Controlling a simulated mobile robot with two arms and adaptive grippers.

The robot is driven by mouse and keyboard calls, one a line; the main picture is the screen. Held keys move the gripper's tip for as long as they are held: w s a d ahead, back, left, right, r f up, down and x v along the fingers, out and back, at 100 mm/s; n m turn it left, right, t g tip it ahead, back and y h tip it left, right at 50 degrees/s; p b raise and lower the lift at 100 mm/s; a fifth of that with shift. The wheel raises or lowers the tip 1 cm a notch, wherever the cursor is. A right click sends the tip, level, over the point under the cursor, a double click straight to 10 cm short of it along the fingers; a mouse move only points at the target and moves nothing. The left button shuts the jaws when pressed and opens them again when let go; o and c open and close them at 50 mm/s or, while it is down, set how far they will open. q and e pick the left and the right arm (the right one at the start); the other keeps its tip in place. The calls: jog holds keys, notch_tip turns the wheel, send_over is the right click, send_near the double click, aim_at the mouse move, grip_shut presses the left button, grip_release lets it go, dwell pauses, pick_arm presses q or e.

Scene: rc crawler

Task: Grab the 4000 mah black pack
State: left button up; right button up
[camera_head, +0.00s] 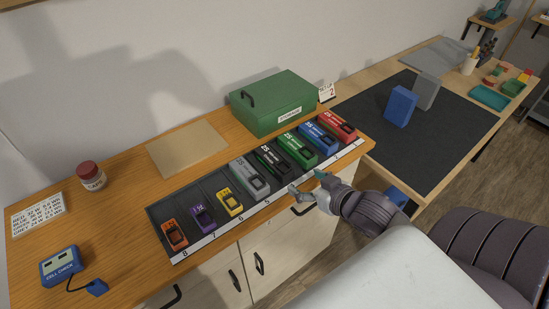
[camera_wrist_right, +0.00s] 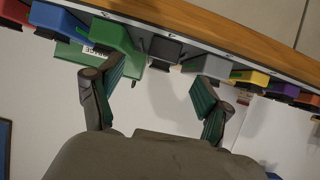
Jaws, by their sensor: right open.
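The black pack (camera_head: 273,161) stands in a dark tray (camera_head: 155,215) between a green pack (camera_head: 298,149) and a grey pack (camera_head: 249,177). Its label is too small to read surely. In the right wrist view the black pack (camera_wrist_right: 165,50) shows as a dark block beyond the fingers, between the green pack (camera_wrist_right: 118,35) and the grey pack (camera_wrist_right: 208,63). My right gripper (camera_head: 306,183) is open and empty at the tray's front edge, in front of the black and green packs, apart from them. It also shows in the right wrist view (camera_wrist_right: 158,75). My left gripper is out of view.
Blue (camera_head: 320,138) and red (camera_head: 338,126) packs stand at the right end; yellow (camera_head: 229,202), purple (camera_head: 202,218) and orange (camera_head: 174,234) ones at the left. A green box (camera_head: 273,100) stands behind. A cell checker (camera_head: 61,266) and red-lidded jar (camera_head: 91,176) are at left.

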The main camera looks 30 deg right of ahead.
aim_at(279, 162)
jog(key=shift+t+y, duration=0.3)
jog(key=shift+t, duration=0.3)
jog(key=w, duration=0.5)
jog(key=w+p, duration=0.1)
jog(key=w, duration=0.2)
jog(key=shift+w+a, duration=0.1)
jog(key=shift+a, duration=0.25)
jog(key=x, duration=0.2)
jog(key=p+x, duration=0.1)
jog(key=x, duration=0.2)
jog(key=shift+a+f, duration=0.1)
jog(key=shift+f, duration=0.15)
jog(key=shift+w+a+f, duration=0.1)
jog(key=shift+w+f, duration=0.2)
jog(key=shift+w, duration=0.2)
jog(key=shift+s, duration=0.15)
jog(key=shift+c, duration=1.2)
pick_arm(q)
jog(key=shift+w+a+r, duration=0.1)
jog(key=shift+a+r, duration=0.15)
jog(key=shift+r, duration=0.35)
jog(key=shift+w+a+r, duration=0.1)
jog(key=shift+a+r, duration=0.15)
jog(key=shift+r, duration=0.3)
pick_arm(e)
jog(key=shift+r, duration=0.1)
grip_shut()
